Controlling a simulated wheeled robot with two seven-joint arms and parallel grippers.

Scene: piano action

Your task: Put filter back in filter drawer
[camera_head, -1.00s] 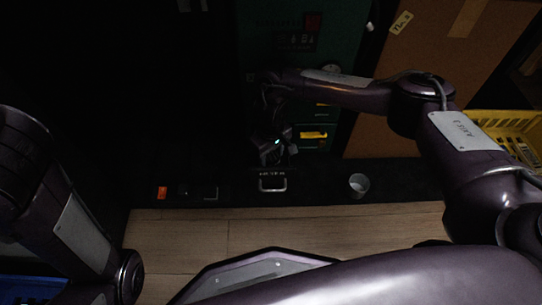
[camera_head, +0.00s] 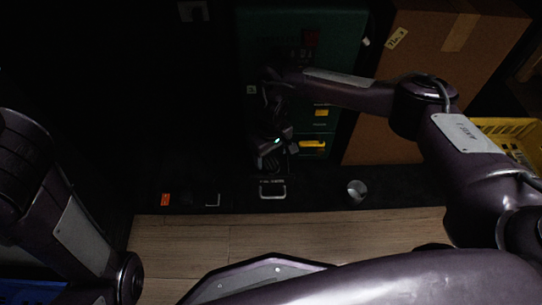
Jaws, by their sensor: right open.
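A small pale round cup-like piece (camera_head: 357,190) rests on the dark strip right of centre; it may be the filter, but I cannot tell for sure. A light U-shaped handle (camera_head: 272,190) with a small label above it is on the dark strip in the middle, possibly on the filter drawer; the drawer body is too dark to make out. My right gripper (camera_head: 268,163) hangs open just above and behind that handle, left of the cup-like piece, and seems empty. My left arm enters at the left, but its gripper is out of view.
A dark green cabinet (camera_head: 345,30) with yellow handles stands behind the right gripper. A large cardboard box (camera_head: 430,60) and a yellow crate (camera_head: 510,128) are at the right. An orange piece (camera_head: 165,199) and a smaller handle (camera_head: 213,201) sit left on the strip. A wooden surface (camera_head: 200,240) lies in front.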

